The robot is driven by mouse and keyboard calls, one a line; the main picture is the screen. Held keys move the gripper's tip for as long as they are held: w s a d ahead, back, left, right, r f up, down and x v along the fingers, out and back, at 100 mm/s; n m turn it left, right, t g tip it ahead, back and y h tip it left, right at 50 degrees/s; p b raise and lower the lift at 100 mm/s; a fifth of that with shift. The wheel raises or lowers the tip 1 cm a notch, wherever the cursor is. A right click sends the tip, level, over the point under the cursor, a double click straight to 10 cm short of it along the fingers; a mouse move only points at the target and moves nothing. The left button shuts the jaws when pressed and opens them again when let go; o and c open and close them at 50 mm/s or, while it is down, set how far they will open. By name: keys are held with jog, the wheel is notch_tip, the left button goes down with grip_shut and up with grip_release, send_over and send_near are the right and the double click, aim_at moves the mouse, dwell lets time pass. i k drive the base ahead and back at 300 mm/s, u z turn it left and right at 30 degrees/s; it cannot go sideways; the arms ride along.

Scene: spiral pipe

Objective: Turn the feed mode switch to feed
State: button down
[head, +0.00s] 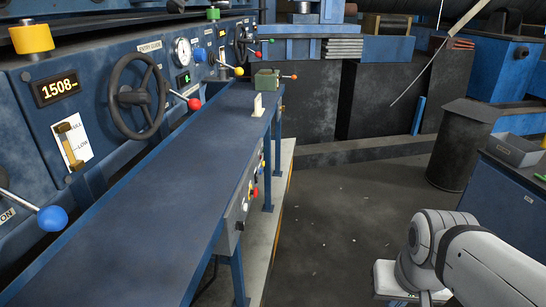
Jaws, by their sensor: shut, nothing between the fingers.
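No label reading feed mode can be made out, so I cannot tell which control is the feed mode switch. A small control panel (238,212) on the side of the blue bench carries small knobs and buttons, one of them red (254,192); their markings are too small to read. My white arm (470,250) is at the lower right, away from the bench and these controls. My gripper does not show.
The long blue bench (150,180) runs along the machine front, with a handwheel (138,96), a blue-ball lever (52,218) and a red-ball lever (194,104) above it. A dark bin (462,145) and a blue cabinet (512,200) stand at the right. The floor (335,220) between is clear.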

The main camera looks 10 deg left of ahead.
aim_at(240, 225)
jog(key=k, duration=1.25)
jog(key=z, duration=0.15)
jog(key=i, duration=1.8)
jog(key=u, duration=0.95)
